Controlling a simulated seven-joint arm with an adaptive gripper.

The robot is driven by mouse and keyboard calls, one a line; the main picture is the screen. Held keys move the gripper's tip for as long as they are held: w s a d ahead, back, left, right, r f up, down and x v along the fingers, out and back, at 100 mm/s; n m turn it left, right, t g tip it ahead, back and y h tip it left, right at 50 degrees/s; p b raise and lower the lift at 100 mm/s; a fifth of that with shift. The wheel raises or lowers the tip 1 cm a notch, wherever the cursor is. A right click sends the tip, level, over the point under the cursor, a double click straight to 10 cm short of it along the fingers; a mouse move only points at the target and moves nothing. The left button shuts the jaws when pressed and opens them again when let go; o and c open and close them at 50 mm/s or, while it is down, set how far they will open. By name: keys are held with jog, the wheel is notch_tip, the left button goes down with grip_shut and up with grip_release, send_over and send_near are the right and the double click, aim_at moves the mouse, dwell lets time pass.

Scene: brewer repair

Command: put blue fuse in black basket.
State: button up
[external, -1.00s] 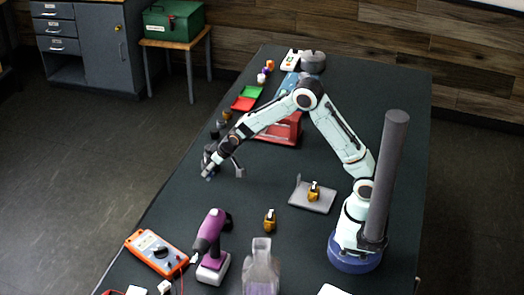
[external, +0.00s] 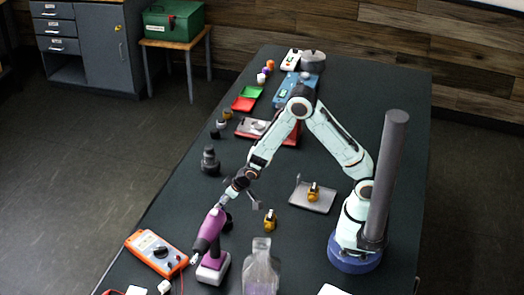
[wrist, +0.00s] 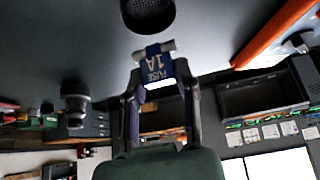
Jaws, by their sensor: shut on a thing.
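In the wrist view the blue fuse (wrist: 154,64), marked "FUSE 1A" and with grey end caps, is held between the fingertips of my gripper (wrist: 160,84). My gripper also shows in the external view (external: 226,200), above the table by the top of the purple drill; the fuse cannot be made out there. A round dark cup with a mesh bottom, apparently the black basket (wrist: 148,14), lies just beyond the fuse at the top of the wrist view. A dark round thing right of the drill in the external view may be this basket (external: 226,221); the drill partly covers it.
The purple drill (external: 208,236) stands close to my gripper. The orange multimeter (external: 157,252) lies to its left, a clear bottle (external: 261,268) to the front right. A small amber item (external: 270,220) and a grey tray (external: 313,204) are to the right. A dark knobbed part (external: 210,161) stands behind.

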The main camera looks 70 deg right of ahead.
jog(key=shift+f, duration=2.3)
jog(key=o, duration=0.9)
jog(key=shift+o, duration=0.2)
jog(key=shift+r, duration=3.5)
